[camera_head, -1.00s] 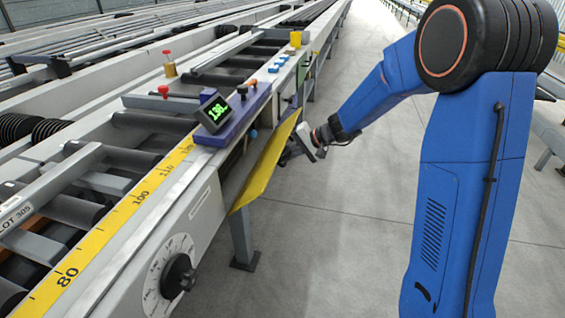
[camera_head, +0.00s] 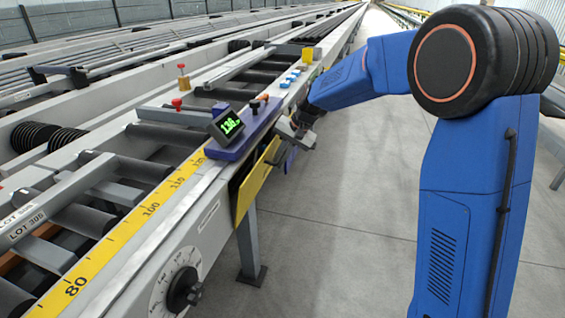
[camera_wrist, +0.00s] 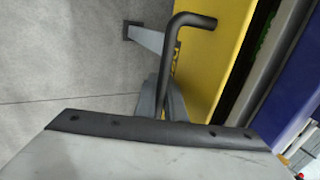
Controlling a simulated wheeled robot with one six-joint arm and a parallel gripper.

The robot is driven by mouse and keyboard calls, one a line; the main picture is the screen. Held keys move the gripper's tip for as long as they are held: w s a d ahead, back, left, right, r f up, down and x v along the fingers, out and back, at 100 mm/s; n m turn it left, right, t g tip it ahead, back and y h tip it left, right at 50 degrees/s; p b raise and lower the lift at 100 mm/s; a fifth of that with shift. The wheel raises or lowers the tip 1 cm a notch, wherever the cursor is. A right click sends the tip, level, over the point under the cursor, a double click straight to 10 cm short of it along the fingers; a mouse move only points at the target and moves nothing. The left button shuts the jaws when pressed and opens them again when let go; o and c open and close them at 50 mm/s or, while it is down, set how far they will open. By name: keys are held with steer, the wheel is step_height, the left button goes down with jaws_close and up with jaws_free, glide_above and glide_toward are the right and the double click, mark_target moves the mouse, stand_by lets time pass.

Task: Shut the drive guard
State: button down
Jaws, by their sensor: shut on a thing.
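The drive guard (camera_head: 254,185) is a yellow panel on the side of the runout table, below the blue control block. It hangs close to upright, with a dark gap between it and the table's side. In the wrist view the guard (camera_wrist: 208,55) carries a bent black handle (camera_wrist: 177,45), and the dark gap runs along its right edge. My gripper (camera_head: 280,143) is at the guard's outer face. In the wrist view its grey fingers (camera_wrist: 172,106) are shut on the lower part of the handle; the wrist housing hides their base.
The blue block (camera_head: 240,140) with a lit green display (camera_head: 229,125) and knobs sits on the table edge above the guard. A dial (camera_head: 178,284) is on the table side nearer me. A grey table leg (camera_head: 249,242) stands below. The floor to the right is clear.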

steer(key=shift+w+a+r, duration=0.15)
steer(key=shift+a+r, duration=0.05)
steer(key=shift+a, duration=0.2)
steer(key=shift+w+a+r, duration=0.1)
steer(key=shift+a+r, duration=0.1)
steer(key=shift+a, duration=0.2)
steer(key=shift+w+a+r, duration=0.15)
steer(key=shift+a+r, duration=0.1)
steer(key=shift+a, duration=0.05)
stand_by(0.8)
steer(key=c, duration=2.1)
jaws_free()
steer(key=shift+w+a+r+v, duration=0.1)
steer(key=shift+a+v, duration=0.1)
steer(key=shift+v, duration=3.05)
steer(key=shift+w+a+r+v, duration=0.1)
steer(key=shift+a+v, duration=0.15)
steer(key=shift+v, duration=3)
steer(key=shift+w+a+r+v, duration=0.15)
steer(key=shift+a+v, duration=0.05)
steer(key=shift+v, duration=3.05)
steer(key=v, duration=1.7)
steer(key=shift+w+d+r, duration=0.1)
steer(key=shift+d, duration=0.05)
